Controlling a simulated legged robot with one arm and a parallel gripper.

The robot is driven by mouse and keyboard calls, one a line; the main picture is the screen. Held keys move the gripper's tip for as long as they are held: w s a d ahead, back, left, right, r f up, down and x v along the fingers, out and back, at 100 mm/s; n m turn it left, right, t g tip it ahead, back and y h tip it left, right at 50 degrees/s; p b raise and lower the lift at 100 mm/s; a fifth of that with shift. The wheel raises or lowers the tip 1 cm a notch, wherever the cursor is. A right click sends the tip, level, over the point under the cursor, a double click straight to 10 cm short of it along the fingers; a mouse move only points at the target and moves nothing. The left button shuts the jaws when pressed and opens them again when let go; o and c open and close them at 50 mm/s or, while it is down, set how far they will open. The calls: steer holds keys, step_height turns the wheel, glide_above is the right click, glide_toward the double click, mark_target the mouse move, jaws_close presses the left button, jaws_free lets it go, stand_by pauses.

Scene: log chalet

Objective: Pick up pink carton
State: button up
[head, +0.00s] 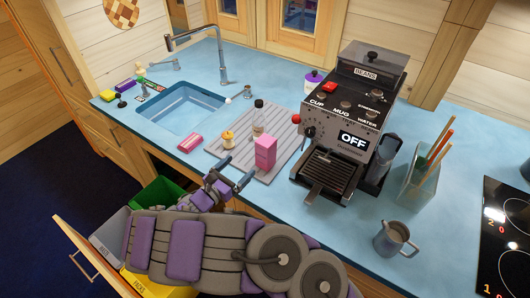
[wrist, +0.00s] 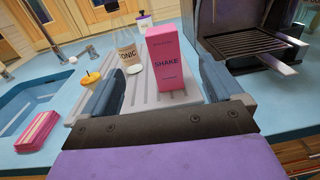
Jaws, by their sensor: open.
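The pink carton (head: 265,152) stands upright on a grey ridged drying mat (head: 287,157) on the blue counter. In the wrist view the carton (wrist: 168,72) reads "SHAKE" and appears between the two fingers, a little beyond their tips. My gripper (head: 239,177) is open and empty, in front of the carton on the near left side. In the wrist view its fingers (wrist: 163,88) are spread on both sides of the carton, with no visible contact.
A tonic bottle (wrist: 127,50) stands just behind and left of the carton. A small yellow item (head: 227,139) sits to its left. A pink packet (head: 190,142) lies near the sink (head: 182,108). The coffee machine (head: 353,115) stands close on the right. Open bins (head: 157,193) are below.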

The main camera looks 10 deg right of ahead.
mark_target(258, 147)
steer(key=x, duration=0.3)
steer(key=b+x, duration=0.1)
steer(key=x, duration=0.3)
steer(key=b+x, duration=0.1)
steer(key=x, duration=0.3)
steer(key=shift+w+f, duration=0.2)
steer(key=shift+f, duration=0.15)
steer(key=shift+w+a, duration=0.15)
steer(key=shift+w, duration=0.15)
steer(key=w+d, duration=0.1)
steer(key=d, duration=0.1)
steer(key=w+d+b, duration=0.2)
steer(key=d, duration=0.1)
steer(key=shift+d+r, duration=0.1)
steer(key=shift+d, duration=0.2)
steer(key=shift+a, duration=0.4)
steer(key=shift+c, duration=0.2)
steer(key=shift+a, duration=0.2)
steer(key=shift+c, duration=0.9)
steer(key=shift+d, duration=0.45)
steer(key=c, duration=0.8)
